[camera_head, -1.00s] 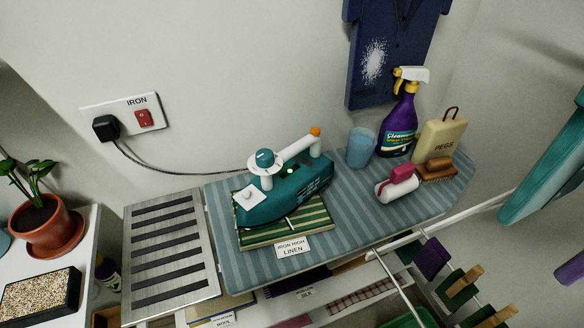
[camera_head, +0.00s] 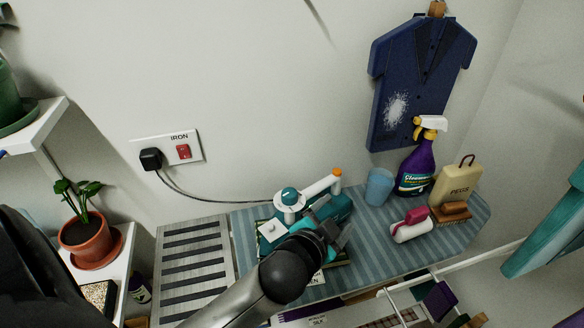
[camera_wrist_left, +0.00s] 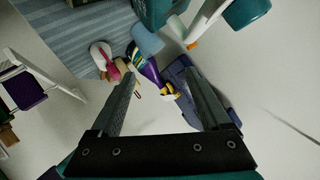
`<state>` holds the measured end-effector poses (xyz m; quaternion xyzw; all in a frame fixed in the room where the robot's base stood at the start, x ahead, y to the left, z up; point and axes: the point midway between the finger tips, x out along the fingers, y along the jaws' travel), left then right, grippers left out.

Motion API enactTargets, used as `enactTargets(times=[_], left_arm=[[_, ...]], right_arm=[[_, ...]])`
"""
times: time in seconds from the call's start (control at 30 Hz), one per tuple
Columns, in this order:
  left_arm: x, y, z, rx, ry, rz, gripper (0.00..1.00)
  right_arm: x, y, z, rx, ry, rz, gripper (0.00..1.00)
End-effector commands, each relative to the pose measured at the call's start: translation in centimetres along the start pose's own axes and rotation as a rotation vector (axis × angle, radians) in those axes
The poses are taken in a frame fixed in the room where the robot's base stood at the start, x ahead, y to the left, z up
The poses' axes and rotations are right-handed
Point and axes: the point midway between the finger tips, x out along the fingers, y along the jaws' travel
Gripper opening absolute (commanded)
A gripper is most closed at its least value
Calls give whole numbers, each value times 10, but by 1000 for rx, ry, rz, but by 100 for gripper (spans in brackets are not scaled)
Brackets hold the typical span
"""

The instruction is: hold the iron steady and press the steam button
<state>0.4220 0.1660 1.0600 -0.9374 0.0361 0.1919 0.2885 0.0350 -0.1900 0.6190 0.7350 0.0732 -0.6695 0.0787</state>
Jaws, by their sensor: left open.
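The teal iron (camera_head: 335,208) stands on the striped ironing board (camera_head: 456,236). It has a white handle with an orange tip (camera_head: 337,172), a teal-topped dial (camera_head: 290,195) and a white square plate with a small knob (camera_head: 271,231). My left gripper (camera_head: 340,238) is in front of the iron and covers much of its lower body in the head view. In the left wrist view my open left gripper (camera_wrist_left: 163,92) has nothing between its fingers. The iron's teal body (camera_wrist_left: 155,10) shows at that view's top edge. My right gripper is not in view.
A cord runs from the wall socket (camera_head: 166,150) towards the iron. A metal slatted rack (camera_head: 190,280) lies left.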

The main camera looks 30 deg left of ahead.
Motion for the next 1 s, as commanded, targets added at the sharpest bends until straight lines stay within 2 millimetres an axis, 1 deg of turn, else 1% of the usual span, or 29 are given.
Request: enactTargets(times=[0.03,0.07,0.1,0.13,0.17,0.2,0.3,0.37,0.4,0.5,0.6,0.67,0.73,0.8,0.87,0.97,1.0], left_arm=[[7,-13,-33,72,119,-41,80],[9,-18,-51,114,188,-63,80],[10,-24,-75,173,280,-89,80],[9,-27,-92,218,348,-107,80],[7,-29,-110,265,417,-123,80],[4,-31,-131,329,505,-142,80],[-9,-27,-180,501,722,-175,80],[-20,-20,-203,612,846,-184,80],[-27,-14,-216,689,926,-186,80],[-44,6,-238,892,1111,-171,80],[-57,28,-244,1110,1273,-130,80],[-61,40,-240,1246,1356,-90,80],[-63,52,-229,1409,1437,-27,80],[-62,59,-212,1575,1499,53,80],[-58,61,-194,1718,1535,137,80],[-47,53,-158,1953,1553,307,80],[-41,46,-143,2041,1545,385,80]], right_arm=[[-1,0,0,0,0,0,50],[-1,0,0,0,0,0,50],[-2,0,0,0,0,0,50],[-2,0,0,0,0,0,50],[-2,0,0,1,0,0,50],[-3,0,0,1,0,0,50],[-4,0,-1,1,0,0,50],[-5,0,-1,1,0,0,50],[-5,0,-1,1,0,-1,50],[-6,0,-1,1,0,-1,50],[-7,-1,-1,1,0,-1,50],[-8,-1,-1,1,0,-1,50],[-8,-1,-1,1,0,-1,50],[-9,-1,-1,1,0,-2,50],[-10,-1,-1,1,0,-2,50],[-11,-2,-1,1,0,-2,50],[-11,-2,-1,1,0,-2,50]])
